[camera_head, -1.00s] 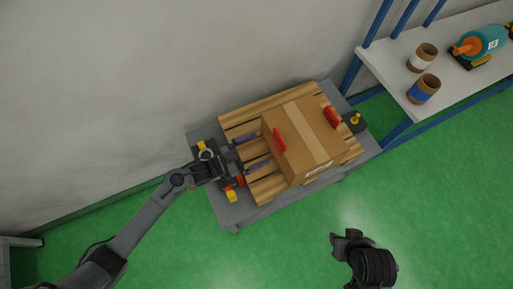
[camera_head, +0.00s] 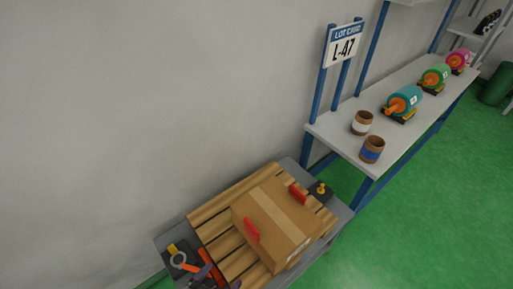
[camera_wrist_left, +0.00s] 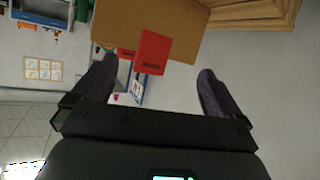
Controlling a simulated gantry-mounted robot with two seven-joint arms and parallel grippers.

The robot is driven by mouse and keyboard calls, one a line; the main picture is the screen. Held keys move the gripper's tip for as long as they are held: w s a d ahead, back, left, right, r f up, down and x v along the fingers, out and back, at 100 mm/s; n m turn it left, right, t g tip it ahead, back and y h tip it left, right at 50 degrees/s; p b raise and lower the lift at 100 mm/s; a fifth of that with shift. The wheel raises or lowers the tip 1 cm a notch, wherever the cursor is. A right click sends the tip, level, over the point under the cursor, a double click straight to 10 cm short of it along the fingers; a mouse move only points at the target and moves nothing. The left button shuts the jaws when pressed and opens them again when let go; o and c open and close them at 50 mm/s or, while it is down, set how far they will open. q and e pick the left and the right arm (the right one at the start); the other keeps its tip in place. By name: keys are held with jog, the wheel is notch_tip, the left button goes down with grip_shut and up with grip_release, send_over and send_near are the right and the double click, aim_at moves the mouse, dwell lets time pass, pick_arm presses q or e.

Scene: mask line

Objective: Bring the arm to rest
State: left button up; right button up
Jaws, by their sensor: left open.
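My left gripper (camera_wrist_left: 158,70) is open in the left wrist view, its two dark fingers wide apart with nothing gripped. A cardboard box (camera_wrist_left: 195,22) with a red tab (camera_wrist_left: 152,52) shows beyond the fingertips. The box lies on a wooden pallet (camera_head: 212,207) and has two red tabs and a tape strip. The rest of my left arm is out of frame. My right gripper is not in view.
The pallet sits on a grey table (camera_head: 344,213) by the wall. A black pad (camera_head: 320,194) with a yellow knob is at its right end.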

pick_arm(q)
jog(key=s+a+r+n+g+y, duration=0.3)
jog(key=s+a+g+y, duration=0.4)
jog(key=s+a, duration=0.4)
notch_tip(320, 180, up, 38)
jog(key=g+p, duration=0.1)
jog(key=p, duration=3.7)
jog(key=shift+s+f+h, duration=0.15)
jog(key=shift+s+h, duration=0.15)
jog(key=shift+h, duration=0.1)
jog(key=shift+a, duration=0.1)
